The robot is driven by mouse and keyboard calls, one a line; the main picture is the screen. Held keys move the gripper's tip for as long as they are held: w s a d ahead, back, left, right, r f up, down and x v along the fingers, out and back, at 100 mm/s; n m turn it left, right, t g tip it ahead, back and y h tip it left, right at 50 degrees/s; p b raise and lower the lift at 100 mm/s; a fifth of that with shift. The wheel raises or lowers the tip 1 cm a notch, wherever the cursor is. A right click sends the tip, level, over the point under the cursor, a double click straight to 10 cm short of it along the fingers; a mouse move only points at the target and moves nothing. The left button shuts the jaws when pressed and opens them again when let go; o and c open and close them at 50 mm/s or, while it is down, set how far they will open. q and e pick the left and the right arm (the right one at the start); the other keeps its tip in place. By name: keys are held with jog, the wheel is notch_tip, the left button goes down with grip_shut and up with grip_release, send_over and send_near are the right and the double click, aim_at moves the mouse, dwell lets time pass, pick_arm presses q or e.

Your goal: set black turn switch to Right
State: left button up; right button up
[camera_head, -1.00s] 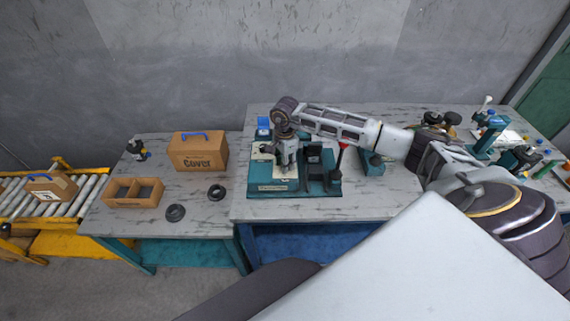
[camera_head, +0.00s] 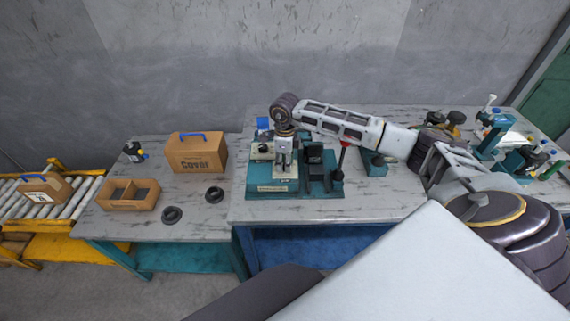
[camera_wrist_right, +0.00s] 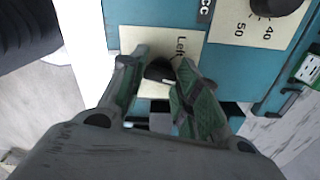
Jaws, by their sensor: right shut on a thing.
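The black turn switch (camera_wrist_right: 159,72) sits on a cream label plate (camera_wrist_right: 192,46) on a teal panel in the right wrist view. The word "Left" reads on the plate just beyond it; the rest of the label is hidden by the fingers. My right gripper (camera_wrist_right: 160,75) is shut on the switch, one finger on each side of it. In the head view my right gripper (camera_head: 284,165) points down over the left part of the teal device (camera_head: 270,189) and hides the switch. My left gripper is not in view.
A red-topped lever (camera_head: 345,144) stands right of the device. The bench front is clear.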

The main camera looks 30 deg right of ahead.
jog(key=m+b, duration=0.1)
jog(key=m, duration=0.2)
jog(key=shift+m, duration=0.3)
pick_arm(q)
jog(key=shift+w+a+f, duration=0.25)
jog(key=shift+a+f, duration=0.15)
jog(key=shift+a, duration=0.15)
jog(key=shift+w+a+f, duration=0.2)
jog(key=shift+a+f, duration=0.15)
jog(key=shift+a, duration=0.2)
pick_arm(e)
jog(key=shift+r+m, duration=0.1)
jog(key=shift+m, duration=1.2)
jog(key=shift+w, duration=0.1)
jog(key=o, duration=1)
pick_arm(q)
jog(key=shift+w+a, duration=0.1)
pick_arm(e)
jog(key=shift+r, duration=0.1)
jog(key=shift+r, duration=5.9)
